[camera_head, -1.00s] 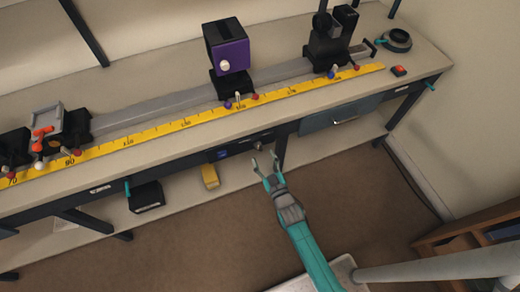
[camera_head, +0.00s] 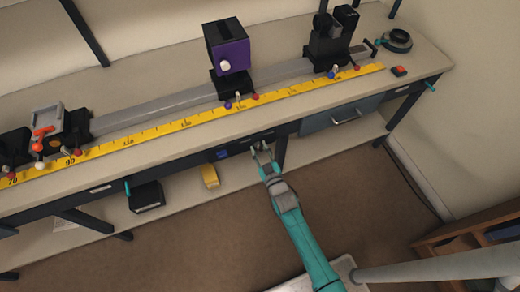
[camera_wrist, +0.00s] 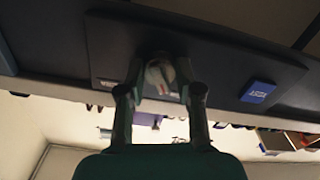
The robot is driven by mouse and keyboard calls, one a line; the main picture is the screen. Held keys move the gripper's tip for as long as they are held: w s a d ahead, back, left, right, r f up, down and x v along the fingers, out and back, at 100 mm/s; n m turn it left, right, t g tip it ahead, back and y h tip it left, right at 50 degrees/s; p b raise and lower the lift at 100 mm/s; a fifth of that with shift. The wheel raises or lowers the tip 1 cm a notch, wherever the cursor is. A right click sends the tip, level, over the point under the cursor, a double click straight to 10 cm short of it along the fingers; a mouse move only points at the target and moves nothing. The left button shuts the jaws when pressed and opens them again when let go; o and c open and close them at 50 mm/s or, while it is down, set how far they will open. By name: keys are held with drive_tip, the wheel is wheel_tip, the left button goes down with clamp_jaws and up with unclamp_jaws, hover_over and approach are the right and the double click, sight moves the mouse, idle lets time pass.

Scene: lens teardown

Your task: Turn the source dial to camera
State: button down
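The source dial (camera_wrist: 160,76) is a small pale round knob on a dark panel (camera_wrist: 115,45) under the bench's front edge. In the wrist view it lies between the two fingertips of my gripper (camera_wrist: 161,68), which seem to touch it on both sides. In the head view my gripper (camera_head: 261,147) reaches the dark front panel, and its fingertips hide the dial. The fingers are partly closed, with the dial's width between them. The dial's pointer and position marks are not readable.
Above the panel, the bench top carries a yellow ruler (camera_head: 190,121), a purple-faced box (camera_head: 233,56) and dark rail mounts (camera_head: 329,48). A grey drawer (camera_head: 318,122) is right of my gripper. A yellow block (camera_head: 210,176) and black box (camera_head: 147,197) are on the lower shelf.

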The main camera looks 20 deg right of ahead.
drive_tip(key=shift+m, duration=0.3)
drive_tip(key=m, duration=1.1)
drive_tip(key=shift+d+m, duration=0.1)
drive_tip(key=shift+m, duration=0.2)
idle(0.4)
drive_tip(key=c, duration=0.8)
unclamp_jaws()
drive_tip(key=shift+o, duration=0.2)
drive_tip(key=s, duration=1.2)
drive_tip(key=shift+s, duration=0.1)
